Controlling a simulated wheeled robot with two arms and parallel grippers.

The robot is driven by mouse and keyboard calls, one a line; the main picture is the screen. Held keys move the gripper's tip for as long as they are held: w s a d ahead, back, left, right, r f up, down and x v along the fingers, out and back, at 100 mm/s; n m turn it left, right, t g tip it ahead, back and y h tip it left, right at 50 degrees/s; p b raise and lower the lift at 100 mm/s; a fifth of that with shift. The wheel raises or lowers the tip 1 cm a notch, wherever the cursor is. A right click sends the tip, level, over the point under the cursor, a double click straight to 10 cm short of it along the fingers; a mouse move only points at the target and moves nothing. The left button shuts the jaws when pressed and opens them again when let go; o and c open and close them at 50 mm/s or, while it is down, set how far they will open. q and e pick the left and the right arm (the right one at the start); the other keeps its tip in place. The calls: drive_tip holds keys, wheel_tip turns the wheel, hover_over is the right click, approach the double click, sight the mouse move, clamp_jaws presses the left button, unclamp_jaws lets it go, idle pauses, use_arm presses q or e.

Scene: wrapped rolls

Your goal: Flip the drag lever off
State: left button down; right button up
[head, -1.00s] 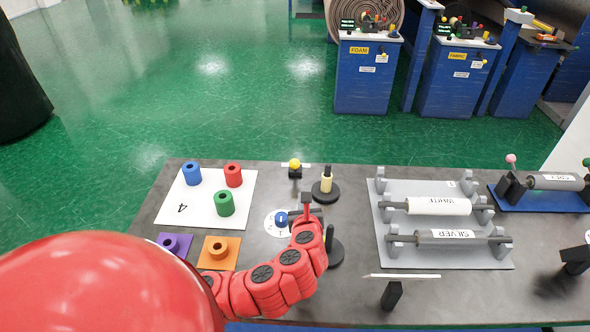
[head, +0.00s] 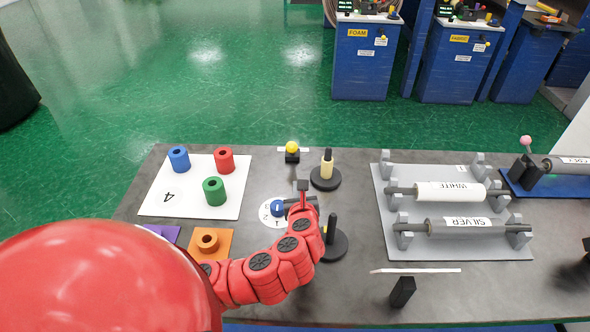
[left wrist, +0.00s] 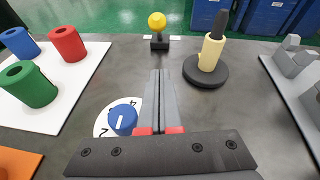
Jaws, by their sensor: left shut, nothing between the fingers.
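A small lever with a yellow ball knob (head: 292,147) stands on a black base with a white label strip at the back of the table. It also shows upright in the left wrist view (left wrist: 157,22), beyond my fingertips. I cannot read a label that names it as the drag lever. My left gripper (head: 303,185) is shut and empty, in front of the lever and apart from it. In the left wrist view its closed fingers (left wrist: 160,74) point toward the lever's base. My right gripper is not in view.
A blue dial (left wrist: 123,119) on a white disc sits left of my fingers. A cream-and-black post on a round base (head: 327,170) stands right of the lever. Coloured rolls on a white mat (head: 168,203) lie left; a rack of wrapped rolls (head: 380,180) lies right.

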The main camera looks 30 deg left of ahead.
sight(292, 150)
use_arm(q)
drive_tip(key=x, duration=0.9)
drive_tip(key=shift+w+a+p, duration=0.1)
drive_tip(key=shift+p, duration=0.25)
drive_tip(key=shift+w+a+r+p, duration=0.5)
drive_tip(key=shift+w+a, duration=0.25)
drive_tip(key=shift+w, duration=0.15)
drive_tip(key=shift+w+a+r, duration=0.25)
drive_tip(key=shift+w+a, duration=0.3)
drive_tip(key=shift+w, duration=0.05)
